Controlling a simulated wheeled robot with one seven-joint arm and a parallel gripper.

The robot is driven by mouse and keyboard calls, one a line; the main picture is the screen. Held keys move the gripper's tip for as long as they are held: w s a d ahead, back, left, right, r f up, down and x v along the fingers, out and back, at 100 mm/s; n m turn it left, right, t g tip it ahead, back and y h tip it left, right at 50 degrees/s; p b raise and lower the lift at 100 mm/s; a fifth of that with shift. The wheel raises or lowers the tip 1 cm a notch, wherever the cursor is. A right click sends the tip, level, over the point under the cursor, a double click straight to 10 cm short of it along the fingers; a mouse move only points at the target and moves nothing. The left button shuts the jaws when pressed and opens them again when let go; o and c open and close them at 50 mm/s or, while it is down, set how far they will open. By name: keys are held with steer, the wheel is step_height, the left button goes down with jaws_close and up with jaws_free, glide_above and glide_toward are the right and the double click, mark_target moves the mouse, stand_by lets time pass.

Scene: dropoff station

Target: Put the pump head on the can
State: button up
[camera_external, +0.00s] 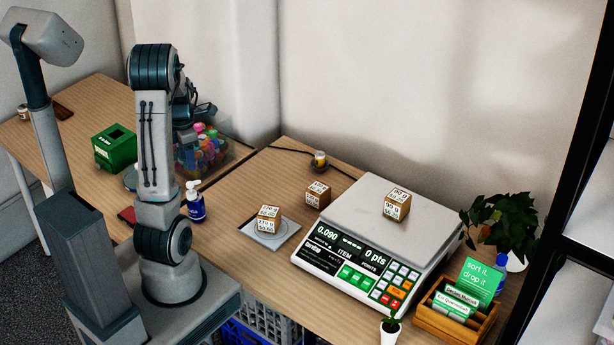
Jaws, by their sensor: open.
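A white pump head (194,188) sits upright on a small blue bottle (196,209) on the wooden table, just right of my arm. No can shows clearly; a small pale cylinder (22,113) at the far left could be one, but it is too small to tell. My gripper (205,112) is raised behind my arm, above the clear bin of colourful items, and partly hidden by my arm. It is open, and nothing shows in it. It is apart from the bottle, higher and farther back.
The clear bin (226,158) stands behind the bottle, with a green box (114,143) to the left. A scale (333,262) bearing a labelled cube (397,204) fills the right. A cube (269,219) rests on a small plate (287,233). A wooden box (452,325) stands front right.

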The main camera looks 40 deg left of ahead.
steer(key=s+d+r+m+t, duration=0.1)
steer(key=s+d+r+m, duration=0.1)
steer(key=d+m, duration=0.6)
steer(key=s+d+r+m+t, duration=0.1)
steer(key=d+r+m, duration=0.3)
steer(key=m, duration=0.9)
steer(key=s+d+r+m+t, duration=0.1)
steer(key=s+d+r+m, duration=0.1)
steer(key=d+m, duration=0.8)
steer(key=shift+s+d+r, duration=0.35)
steer(key=shift+d+r, duration=0.4)
steer(key=shift+d, duration=0.05)
